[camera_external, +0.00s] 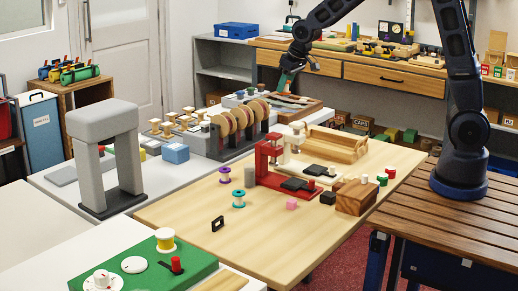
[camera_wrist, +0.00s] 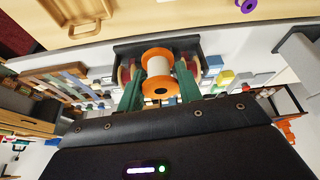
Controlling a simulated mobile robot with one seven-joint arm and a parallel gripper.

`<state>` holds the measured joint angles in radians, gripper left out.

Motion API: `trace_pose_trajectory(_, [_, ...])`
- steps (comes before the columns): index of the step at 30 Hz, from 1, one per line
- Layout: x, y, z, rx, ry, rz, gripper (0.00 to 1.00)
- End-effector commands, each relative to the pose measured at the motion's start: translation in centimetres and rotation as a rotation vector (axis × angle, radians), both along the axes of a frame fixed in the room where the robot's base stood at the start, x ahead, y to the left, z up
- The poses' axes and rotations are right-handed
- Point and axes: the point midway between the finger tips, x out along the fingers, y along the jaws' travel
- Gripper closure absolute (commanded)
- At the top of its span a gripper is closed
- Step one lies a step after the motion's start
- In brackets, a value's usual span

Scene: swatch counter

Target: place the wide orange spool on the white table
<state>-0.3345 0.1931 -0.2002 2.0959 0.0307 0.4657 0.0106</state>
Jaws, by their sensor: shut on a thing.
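My gripper (camera_wrist: 160,88) is shut on the wide orange spool (camera_wrist: 162,87), which has orange flanges and pale thread. The spool sits between the two green fingers in the wrist view. In the external view my gripper (camera_external: 285,80) is raised above the far end of the tables; the spool is too small to make out there. The white table (camera_external: 158,183) is left of the wooden table, with a grey arch and a disc rack on it. More white tabletop (camera_external: 30,218) extends at the front left.
The disc rack (camera_external: 240,141) stands below and in front of my gripper. The grey arch (camera_external: 100,140) rises from the white table. The wooden table (camera_external: 185,212) bears a red stand (camera_external: 272,178) and several small spools. The front-left white surface is largely bare.

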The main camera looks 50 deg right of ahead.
Motion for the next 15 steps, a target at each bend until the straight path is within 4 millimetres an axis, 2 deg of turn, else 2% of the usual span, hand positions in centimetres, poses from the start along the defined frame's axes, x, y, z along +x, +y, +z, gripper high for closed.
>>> trace_pose_trajectory(3, [-0.9,2.5,0.1,-0.002,-0.001,0.033,0.90])
trace_pose_trajectory(15, [-4.6,9.5,0.1,-0.004,-0.002,0.126,0.90])
